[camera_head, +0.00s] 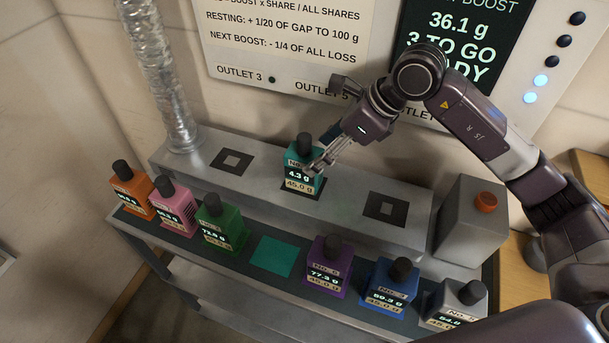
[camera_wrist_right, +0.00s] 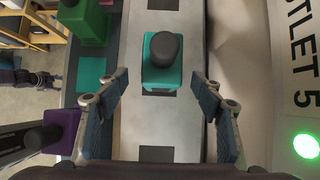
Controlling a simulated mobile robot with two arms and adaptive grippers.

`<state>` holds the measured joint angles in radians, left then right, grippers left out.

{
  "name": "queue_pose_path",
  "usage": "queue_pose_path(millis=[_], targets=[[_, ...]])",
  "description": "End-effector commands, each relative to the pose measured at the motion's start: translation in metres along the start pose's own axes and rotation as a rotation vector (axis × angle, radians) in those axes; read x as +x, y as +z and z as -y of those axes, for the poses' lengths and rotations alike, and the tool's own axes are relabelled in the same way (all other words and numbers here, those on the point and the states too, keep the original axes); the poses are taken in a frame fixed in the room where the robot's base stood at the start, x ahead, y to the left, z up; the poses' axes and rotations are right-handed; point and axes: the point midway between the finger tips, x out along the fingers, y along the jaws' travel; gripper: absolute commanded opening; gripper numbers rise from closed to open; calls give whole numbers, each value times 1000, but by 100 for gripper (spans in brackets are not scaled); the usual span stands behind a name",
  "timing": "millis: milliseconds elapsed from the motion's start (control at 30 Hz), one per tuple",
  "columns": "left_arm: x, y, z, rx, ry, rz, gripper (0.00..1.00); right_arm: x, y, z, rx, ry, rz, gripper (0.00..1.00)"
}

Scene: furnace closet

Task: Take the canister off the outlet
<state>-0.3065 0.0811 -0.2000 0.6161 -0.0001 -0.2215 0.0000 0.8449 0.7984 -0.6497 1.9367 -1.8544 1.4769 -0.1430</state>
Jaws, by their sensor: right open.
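The teal canister (camera_head: 303,172) with a dark knob stands upright on the middle outlet of the grey raised ledge. Its label reads 4.3 g over 45.0 g. My right gripper (camera_head: 318,163) is at the canister's right side in the head view. In the right wrist view the gripper (camera_wrist_right: 165,105) is open, one finger on each side, and the teal canister (camera_wrist_right: 162,75) lies ahead between the finger lines, with gaps on both sides. Whether a finger touches it cannot be told from the head view. My left gripper is not in view.
Dark square outlets on the ledge (camera_head: 345,215) flank the canister, both empty. On the lower shelf stand orange, pink, green (camera_head: 222,224), purple (camera_head: 328,264), blue (camera_head: 390,287) and grey canisters, with an empty teal square (camera_head: 272,257) between. A grey box with an orange button (camera_head: 486,202) stands right.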

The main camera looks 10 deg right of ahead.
Motion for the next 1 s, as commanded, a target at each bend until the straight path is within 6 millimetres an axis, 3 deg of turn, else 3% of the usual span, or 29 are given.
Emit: queue_pose_path(millis=[367, 633, 933, 1000], targets=[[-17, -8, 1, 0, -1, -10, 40, 34, 0, 1, 3, 4, -1, 61], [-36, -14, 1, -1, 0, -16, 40, 72, -1, 4, 2, 4, -1, 61], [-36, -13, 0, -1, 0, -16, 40, 80, -2, 5, -1, 0, 0, 61], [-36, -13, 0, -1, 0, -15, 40, 79, -2, 5, -1, 0, 0, 54]])
